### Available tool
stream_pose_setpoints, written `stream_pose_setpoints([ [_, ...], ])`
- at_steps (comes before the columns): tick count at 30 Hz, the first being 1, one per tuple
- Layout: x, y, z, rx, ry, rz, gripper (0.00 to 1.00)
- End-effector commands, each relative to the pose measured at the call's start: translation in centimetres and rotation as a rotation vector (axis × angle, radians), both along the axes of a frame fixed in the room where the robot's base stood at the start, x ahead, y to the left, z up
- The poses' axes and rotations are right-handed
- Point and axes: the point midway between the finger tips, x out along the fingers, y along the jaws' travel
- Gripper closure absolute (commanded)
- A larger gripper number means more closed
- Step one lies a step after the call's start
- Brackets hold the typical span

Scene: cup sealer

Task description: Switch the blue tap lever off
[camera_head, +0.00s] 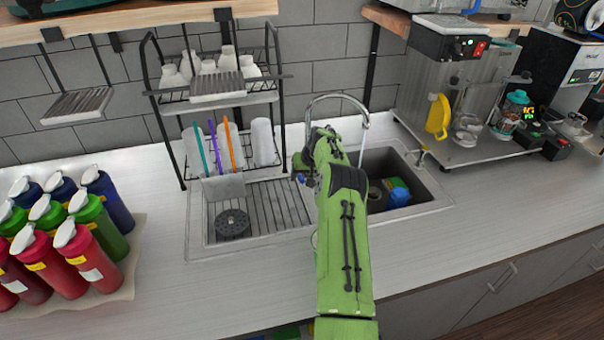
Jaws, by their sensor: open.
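The silver tap (338,97) arches over the sink (428,190) at the back of the counter. A thin pale stream (361,150) seems to fall from its spout. A small blue piece (300,179), perhaps the tap lever, shows just left of my green arm; its position, on or off, cannot be made out. My gripper (303,160) is at the far end of the arm, near the tap's base and beside that blue piece. My arm partly hides it and the tap's base. It is open, and I cannot tell whether it touches the lever.
A wire rack (215,100) with cups and straws stands left of the tap, above a ribbed drainer (275,205). Coloured bottles (90,225) crowd the left. A steel machine (450,95) stands at the right. A blue item (398,190) lies in the sink. The front right counter is clear.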

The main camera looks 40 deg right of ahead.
Motion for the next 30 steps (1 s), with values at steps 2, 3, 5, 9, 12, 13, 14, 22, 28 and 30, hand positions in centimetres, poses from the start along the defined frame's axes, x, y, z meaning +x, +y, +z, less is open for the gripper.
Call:
stream_pose_setpoints([
  [2,0.12,0.0,-0.3,0.0,0.0,0.0,0.53],
  [3,0.14,-0.01,-0.33,0.0,0.0,0.0,0.53],
  [5,0.13,-0.02,-0.34,0.0,0.0,0.0,0.53],
  [9,0.12,-0.01,-0.33,0.0,0.0,0.0,0.59],
  [12,0.11,-0.01,-0.32,0.0,0.0,-0.001,0.75],
  [13,0.11,-0.01,-0.32,0.0,0.0,-0.001,0.79],
  [14,0.1,-0.02,-0.31,0.0,0.0,-0.001,0.84],
  [22,0.11,-0.01,-0.3,0.0,0.0,-0.001,1.0],
  [28,0.13,-0.07,-0.55,-0.005,-0.009,-0.001,1.0],
  [30,0.19,-0.17,-1.0,-0.016,-0.026,0.0,1.0],
])
